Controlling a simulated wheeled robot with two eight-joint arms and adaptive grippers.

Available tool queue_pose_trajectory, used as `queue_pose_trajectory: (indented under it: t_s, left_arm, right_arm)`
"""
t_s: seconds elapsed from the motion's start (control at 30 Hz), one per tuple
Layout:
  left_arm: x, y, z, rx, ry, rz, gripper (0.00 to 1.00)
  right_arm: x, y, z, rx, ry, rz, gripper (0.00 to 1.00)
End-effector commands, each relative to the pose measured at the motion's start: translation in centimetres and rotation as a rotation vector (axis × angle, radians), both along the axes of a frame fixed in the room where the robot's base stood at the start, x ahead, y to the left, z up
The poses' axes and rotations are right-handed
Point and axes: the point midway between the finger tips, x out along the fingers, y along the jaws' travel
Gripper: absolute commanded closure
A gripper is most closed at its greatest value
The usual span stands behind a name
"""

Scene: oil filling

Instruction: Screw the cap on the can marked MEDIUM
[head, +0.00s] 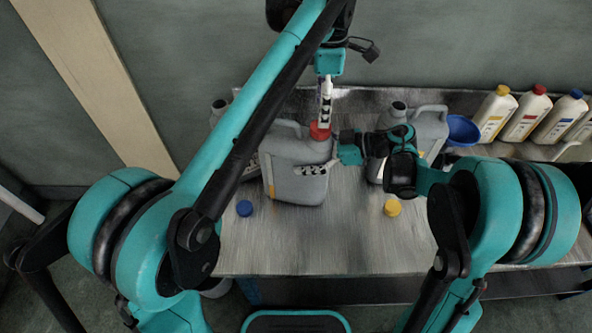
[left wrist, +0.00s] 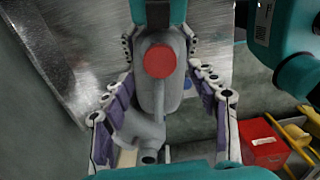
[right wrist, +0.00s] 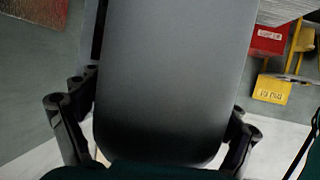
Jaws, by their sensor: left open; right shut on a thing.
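A grey can (head: 290,173) stands on the metal table, with a red cap (head: 319,130) on its spout. I cannot tell whether the cap is threaded on, and no MEDIUM marking is legible. My right gripper (head: 312,171) is shut on this can's body; the can's grey side (right wrist: 175,70) fills the space between its fingers in the right wrist view. My left gripper (head: 323,118) points down just above the red cap. In the left wrist view its fingers are spread on both sides of the red cap (left wrist: 160,61), apart from it.
A blue cap (head: 244,208) and a yellow cap (head: 392,207) lie on the table. Another grey can (head: 430,130) stands behind my right gripper, beside a blue bowl (head: 462,130). Bottles (head: 525,116) line the back right. A further can (head: 218,108) is partly hidden at left.

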Motion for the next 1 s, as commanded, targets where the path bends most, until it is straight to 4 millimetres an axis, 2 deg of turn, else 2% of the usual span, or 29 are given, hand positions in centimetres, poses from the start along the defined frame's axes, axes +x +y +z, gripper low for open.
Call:
queue_pose_trajectory:
  t_s: [0.1, 0.3, 0.5, 0.73, 0.93, 1.0]
  left_arm:
    - [0.0, 0.0, -2.0, 0.000, 0.000, 0.000, 0.41]
    - [0.0, 0.0, -4.5, 0.000, 0.000, -0.001, 0.41]
    - [0.0, 0.0, -5.4, 0.000, 0.000, -0.001, 0.41]
    - [0.0, 0.0, -5.4, 0.000, 0.000, -0.001, 0.41]
    - [0.0, 0.0, -5.4, 0.000, 0.000, -0.001, 0.93]
    - [0.0, 0.0, -5.4, 0.000, 0.000, -0.001, 0.93]
  right_arm:
    - [0.0, 0.0, 0.0, 0.000, -0.002, 0.000, 0.90]
    - [0.0, 0.0, 0.0, 0.000, -0.002, 0.000, 0.90]
    - [0.0, 0.0, 0.0, 0.000, -0.002, 0.000, 0.90]
    - [0.0, 0.0, 0.0, 0.000, -0.002, 0.000, 0.90]
    - [0.0, 0.0, 0.0, 0.000, -0.001, -0.001, 0.90]
    - [0.0, 0.0, 0.0, 0.000, -0.001, -0.001, 0.90]
